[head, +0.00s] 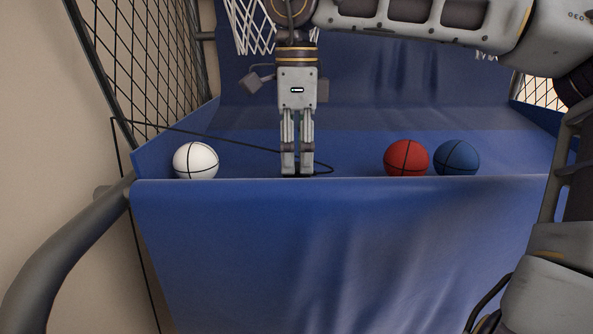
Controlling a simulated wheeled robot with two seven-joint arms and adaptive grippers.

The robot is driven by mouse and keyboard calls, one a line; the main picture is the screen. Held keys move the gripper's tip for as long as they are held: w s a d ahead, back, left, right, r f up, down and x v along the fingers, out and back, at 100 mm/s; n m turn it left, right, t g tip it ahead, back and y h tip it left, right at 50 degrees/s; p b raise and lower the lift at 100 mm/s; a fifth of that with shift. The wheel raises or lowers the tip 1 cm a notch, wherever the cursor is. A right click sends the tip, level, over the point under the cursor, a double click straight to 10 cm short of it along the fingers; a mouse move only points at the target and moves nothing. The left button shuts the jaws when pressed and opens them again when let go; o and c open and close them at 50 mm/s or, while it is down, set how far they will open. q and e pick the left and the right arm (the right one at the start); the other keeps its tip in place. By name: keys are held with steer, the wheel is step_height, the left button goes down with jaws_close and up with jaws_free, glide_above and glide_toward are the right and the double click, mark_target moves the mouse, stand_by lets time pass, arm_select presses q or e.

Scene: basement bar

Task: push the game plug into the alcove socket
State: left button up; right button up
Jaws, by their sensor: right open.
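My right gripper (297,172) hangs fingers-down at the middle of the head view, just behind the top edge of the blue front panel. Its jaws are open, with only a narrow gap between the fingers as seen from here. A thin black cord (210,137) runs from the left post toward the gripper, passes behind the fingers and curls into a loop just to their right. I cannot make out the game plug; the fingertips and panel edge may hide it. The alcove socket is not in view. My left gripper is not in view.
The basketball game has a blue front panel (330,245) and side netting (150,60). A white ball (196,161) lies left of the gripper; a red ball (406,158) and a blue ball (457,158) lie to the right. A grey rail (60,255) curves along the left.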

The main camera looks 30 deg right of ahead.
mark_target(297, 165)
steer(key=shift+f+p, duration=0.3)
steer(key=shift+f, duration=1.2)
steer(key=shift+c, duration=0.2)
steer(key=c, duration=1)
steer(key=shift+r+b, duration=0.8)
steer(key=shift+r, duration=4.2)
